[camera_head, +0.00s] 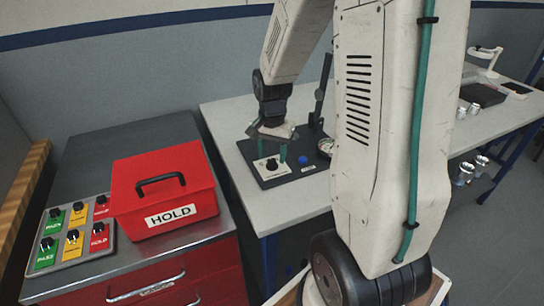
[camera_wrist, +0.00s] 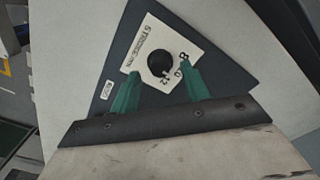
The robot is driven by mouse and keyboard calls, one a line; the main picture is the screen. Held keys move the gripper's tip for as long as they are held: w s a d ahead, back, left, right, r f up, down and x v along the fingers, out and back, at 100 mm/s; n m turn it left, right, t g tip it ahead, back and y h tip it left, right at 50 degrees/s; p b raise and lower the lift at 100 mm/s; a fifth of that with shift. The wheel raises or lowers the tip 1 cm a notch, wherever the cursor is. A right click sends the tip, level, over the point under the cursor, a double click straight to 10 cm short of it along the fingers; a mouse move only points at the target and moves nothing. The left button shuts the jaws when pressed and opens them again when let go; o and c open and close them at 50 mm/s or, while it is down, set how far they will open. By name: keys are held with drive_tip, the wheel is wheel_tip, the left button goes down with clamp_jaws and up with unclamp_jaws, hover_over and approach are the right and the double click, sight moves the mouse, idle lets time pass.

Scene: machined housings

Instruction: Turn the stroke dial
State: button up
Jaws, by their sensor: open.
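The stroke dial (camera_wrist: 160,64) is a round black knob on a white plate (camera_wrist: 148,44) marked STROKE, with numbers beside the knob. The plate sits on a dark base (camera_wrist: 110,80); in the head view the dial (camera_head: 271,165) stands near the left end of that base (camera_head: 307,170). My gripper (camera_wrist: 158,85) is open, with its green fingers on either side of the dial's lower edge in the wrist view. In the head view my gripper (camera_head: 268,156) points down over the dial. I cannot tell whether the fingers touch the knob.
A blue button (camera_head: 303,159) and a round gauge (camera_head: 325,146) are on the same base, with a dark upright post (camera_head: 321,92) behind. A red HOLD box (camera_head: 165,190) and a panel of coloured switches (camera_head: 72,234) stand on the left cabinet. My arm hides the table's middle.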

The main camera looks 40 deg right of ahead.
drive_tip(key=shift+f, duration=0.75)
drive_tip(key=c, duration=1)
drive_tip(key=shift+n, duration=0.3)
drive_tip(key=n, duration=0.4)
drive_tip(key=shift+n, duration=2.2)
